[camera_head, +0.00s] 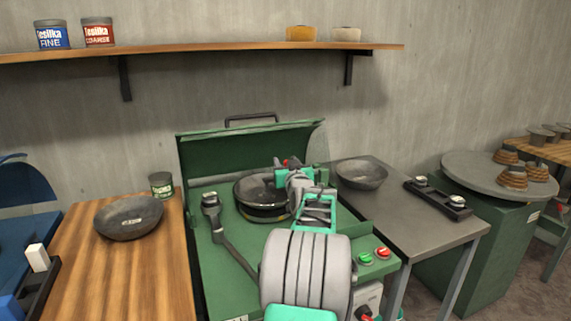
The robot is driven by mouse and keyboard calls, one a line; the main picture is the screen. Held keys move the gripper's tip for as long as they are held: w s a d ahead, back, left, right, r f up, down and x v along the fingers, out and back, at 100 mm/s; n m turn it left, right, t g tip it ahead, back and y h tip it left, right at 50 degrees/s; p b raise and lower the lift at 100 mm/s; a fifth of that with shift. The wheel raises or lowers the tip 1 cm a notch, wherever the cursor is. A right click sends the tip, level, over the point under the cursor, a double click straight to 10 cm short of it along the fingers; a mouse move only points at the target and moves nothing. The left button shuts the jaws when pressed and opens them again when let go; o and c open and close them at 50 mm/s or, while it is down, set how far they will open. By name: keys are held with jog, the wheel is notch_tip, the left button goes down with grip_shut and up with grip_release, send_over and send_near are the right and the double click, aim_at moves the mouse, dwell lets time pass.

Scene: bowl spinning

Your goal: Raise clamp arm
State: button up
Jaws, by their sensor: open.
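A green machine (225,262) stands in the middle with its hinged lid (225,155) open at the back. A dark round bowl (250,187) sits in the machine's well. A grey arm with a dark knob-like head (211,203) slants across the deck left of the bowl; it may be the clamp arm, but I cannot tell for sure. My gripper (289,174) is over the right side of the bowl, apart from that grey arm. It is open; its fingertips are mostly hidden behind my wrist. A small red part (286,162) shows beside it.
A dark bowl (128,217) and a green tin (161,184) are on the wooden table at left. A grey bowl (361,174) is on the side table at right. Green and red buttons (375,256) are at the machine's front right. A shelf (200,49) runs above.

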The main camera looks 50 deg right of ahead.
grip_shut()
dwell(0.3)
jog(key=shift+f, duration=0.1)
dwell(1.0)
